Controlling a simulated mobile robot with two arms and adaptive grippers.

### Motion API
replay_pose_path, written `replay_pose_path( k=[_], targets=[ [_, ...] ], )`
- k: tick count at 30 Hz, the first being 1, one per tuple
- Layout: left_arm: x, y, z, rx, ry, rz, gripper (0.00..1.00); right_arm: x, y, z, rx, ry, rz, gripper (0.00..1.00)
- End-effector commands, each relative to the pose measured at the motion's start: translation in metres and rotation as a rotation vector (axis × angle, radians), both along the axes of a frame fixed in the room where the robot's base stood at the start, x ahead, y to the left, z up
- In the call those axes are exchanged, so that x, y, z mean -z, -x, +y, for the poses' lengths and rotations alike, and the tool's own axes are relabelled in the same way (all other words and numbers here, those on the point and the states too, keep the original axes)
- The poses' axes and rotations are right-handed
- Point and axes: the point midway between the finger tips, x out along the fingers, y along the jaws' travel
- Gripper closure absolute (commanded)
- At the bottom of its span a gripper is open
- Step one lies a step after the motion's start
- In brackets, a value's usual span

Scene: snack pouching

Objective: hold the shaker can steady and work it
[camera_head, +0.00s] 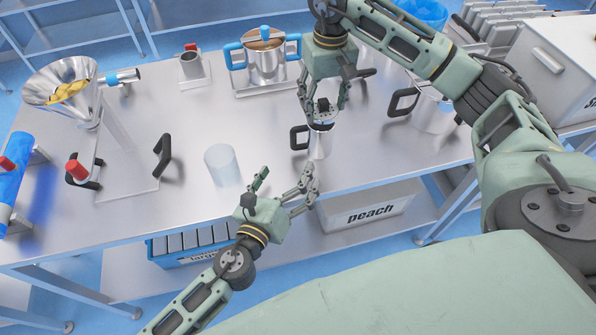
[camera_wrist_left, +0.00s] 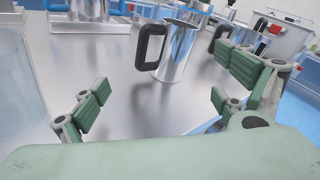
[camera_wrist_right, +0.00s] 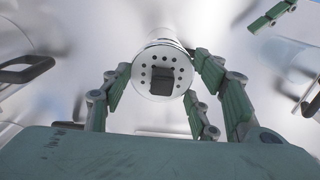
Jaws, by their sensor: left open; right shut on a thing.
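The shaker can (camera_head: 320,143) is a shiny metal can with a black handle on its left side, upright at the worktable's front edge. My right gripper (camera_head: 322,108) comes down from above and is shut on its top. In the right wrist view its fingers flank the holed lid (camera_wrist_right: 158,52) with a black square knob. The left wrist view shows the can (camera_wrist_left: 178,52) ahead, handle to the left. My left gripper (camera_head: 286,178) is open and empty, lower and left of the can, apart from it. Its fingers (camera_wrist_left: 160,97) are spread wide in the left wrist view.
A clear cylinder (camera_head: 222,165) stands left of my left gripper. A funnel (camera_head: 66,92) with yellow pieces is at the left, a blue-handled pot (camera_head: 265,62) behind, another metal pot (camera_head: 434,112) to the right.

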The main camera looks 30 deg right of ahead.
Motion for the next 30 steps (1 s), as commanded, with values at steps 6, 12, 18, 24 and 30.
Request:
replay_pose_path(
  k=[6, 12, 18, 24, 30],
  targets=[
    [-0.015, 0.017, -0.016, -0.058, -0.153, -0.273, 0.09, 0.000, 0.000, 0.000, 0.000, 0.000, 0.000, 0.71],
    [-0.019, 0.011, -0.027, -0.071, -0.178, -0.321, 0.09, 0.000, 0.000, 0.000, 0.000, 0.000, 0.000, 0.71],
    [-0.020, -0.014, -0.052, -0.071, -0.178, -0.320, 0.09, 0.000, 0.000, 0.000, 0.000, 0.000, 0.000, 0.71],
    [-0.019, -0.040, -0.079, -0.069, -0.177, -0.318, 0.09, 0.000, 0.000, 0.000, 0.000, 0.000, 0.000, 0.71],
    [-0.019, -0.056, -0.096, -0.069, -0.177, -0.316, 0.09, 0.000, 0.000, 0.000, 0.000, 0.000, 0.000, 0.71]
  ],
)
